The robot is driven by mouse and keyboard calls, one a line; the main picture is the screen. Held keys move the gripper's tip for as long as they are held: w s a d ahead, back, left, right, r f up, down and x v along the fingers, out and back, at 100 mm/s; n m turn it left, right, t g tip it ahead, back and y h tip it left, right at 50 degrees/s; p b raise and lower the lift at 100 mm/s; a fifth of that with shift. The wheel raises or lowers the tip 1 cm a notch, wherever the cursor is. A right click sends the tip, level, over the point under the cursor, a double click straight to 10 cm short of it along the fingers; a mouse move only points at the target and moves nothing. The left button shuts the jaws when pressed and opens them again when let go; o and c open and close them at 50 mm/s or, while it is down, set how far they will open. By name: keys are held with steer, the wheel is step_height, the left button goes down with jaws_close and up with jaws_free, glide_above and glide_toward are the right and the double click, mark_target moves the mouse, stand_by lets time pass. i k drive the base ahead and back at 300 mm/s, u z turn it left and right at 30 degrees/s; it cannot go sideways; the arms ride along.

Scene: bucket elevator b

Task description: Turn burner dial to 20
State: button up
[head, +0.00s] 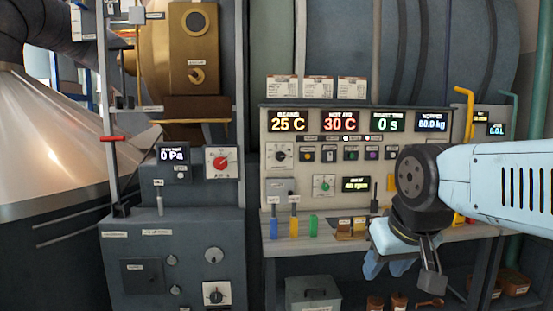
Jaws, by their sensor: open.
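The burner dial cannot be picked out for certain, because the labels are too small to read. One candidate is a black dial on a white plate (283,154) at the left of the control panel (390,118). Below it is a green dial (323,185) beside a small display in rpm. A red dial (221,162) sits on the grey cabinet to the left, and a black dial (215,295) is low on that cabinet. My gripper (404,270) is open at the right, in front of the panel's shelf, apart from all these dials. My arm hides part of the panel's right side.
Displays on the panel read 25 C, 30 C, 0 s and 60.0 kg; a pressure display (174,155) reads 0 Pa. Coloured tools (294,227) stand along the shelf (340,238). A grey box (313,293) sits below. A yellow pipe (467,120) rises at the right.

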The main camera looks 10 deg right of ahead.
mark_target(280, 156)
steer(key=k, duration=0.6)
steer(key=u, duration=0.35)
steer(key=i, duration=1.6)
steer(key=z, duration=0.35)
